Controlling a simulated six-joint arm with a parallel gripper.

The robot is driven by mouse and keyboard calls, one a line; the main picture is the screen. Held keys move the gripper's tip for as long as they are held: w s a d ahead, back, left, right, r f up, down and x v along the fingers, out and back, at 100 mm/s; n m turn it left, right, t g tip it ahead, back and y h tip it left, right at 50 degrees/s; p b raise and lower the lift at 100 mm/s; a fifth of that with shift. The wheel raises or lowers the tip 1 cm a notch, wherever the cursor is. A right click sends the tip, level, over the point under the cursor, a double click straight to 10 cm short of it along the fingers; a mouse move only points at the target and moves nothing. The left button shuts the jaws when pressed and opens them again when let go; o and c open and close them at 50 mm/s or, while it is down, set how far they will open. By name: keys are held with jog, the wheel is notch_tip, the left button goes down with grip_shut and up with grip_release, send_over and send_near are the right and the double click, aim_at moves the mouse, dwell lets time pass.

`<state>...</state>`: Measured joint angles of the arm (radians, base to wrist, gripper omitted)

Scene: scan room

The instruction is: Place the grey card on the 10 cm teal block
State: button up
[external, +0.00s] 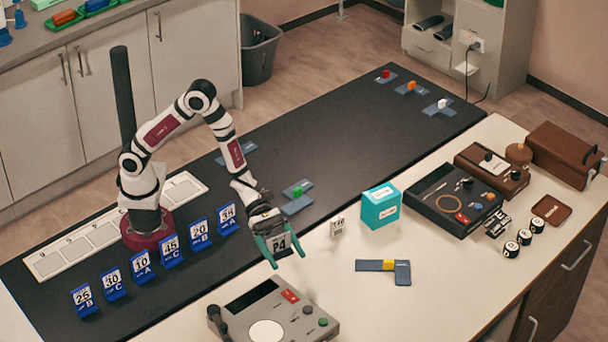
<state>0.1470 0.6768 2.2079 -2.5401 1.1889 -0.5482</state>
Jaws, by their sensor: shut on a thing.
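My gripper (287,259) has teal fingers and is above the pale bench near its left edge. It is shut on a small grey card with a white face marked "P4" (280,243), held between the fingers. The teal block (380,208) stands upright on the bench to the right of my gripper, with a white label on its front and a pale mark on top. The card is apart from the block. A small white tag (338,226) with dark print stands between my gripper and the block.
A grey console (273,312) lies below my gripper. A blue-grey L-shaped piece with a yellow part (388,266) lies in front of the block. A black device (456,200) is right of the block. Blue number stands (171,250) line the black mat (330,150).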

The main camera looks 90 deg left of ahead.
jog(key=shift+s+d+r, duration=0.25)
jog(key=shift+s+d, duration=0.05)
jog(key=w+a+r+n+t+y, duration=0.3)
jog(key=w+a+r, duration=0.2)
jog(key=w+a, duration=0.45)
jog(key=w+a+r+n+t+y, duration=0.25)
jog(key=w+a+r+n, duration=0.2)
jog(key=w+a, duration=0.5)
send_over(377, 195)
jog(key=shift+m+y, duration=0.35)
notch_tip(377, 195, down, 6)
jog(key=shift+s+d+f, duration=0.1)
jog(key=shift+d, duration=0.05)
jog(key=shift+g, duration=0.25)
notch_tip(377, 195, down, 4)
jog(key=o, duration=1.1)
jog(key=shift+f, duration=0.15)
